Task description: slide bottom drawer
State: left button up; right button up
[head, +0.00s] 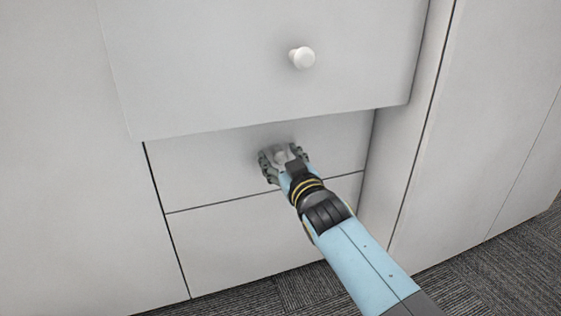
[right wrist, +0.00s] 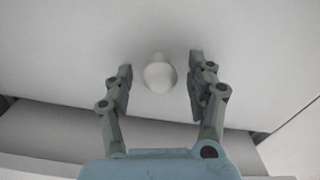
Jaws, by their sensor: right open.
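My right gripper (head: 284,160) is open at the drawer front (head: 200,165) below the jutting upper drawer. In the right wrist view, a round white knob (right wrist: 159,74) sits between the two spread fingers of that gripper (right wrist: 160,82). A gap shows on each side of the knob, so neither finger appears to touch it. In the head view the fingers hide most of this knob. Below a thin seam is another flat front (head: 235,240), the lowest panel; no knob shows on its visible part, and my right arm covers some of it. My left gripper is not in view.
The upper drawer (head: 220,70) juts out above my right gripper, with its own white knob (head: 302,58). Flat cabinet panels stand left (head: 60,180) and right (head: 480,120). Grey carpet (head: 500,260) at the lower right is clear.

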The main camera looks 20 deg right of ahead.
jog(key=shift+w, duration=0.15)
jog(key=shift+c, duration=0.4)
grip_shut()
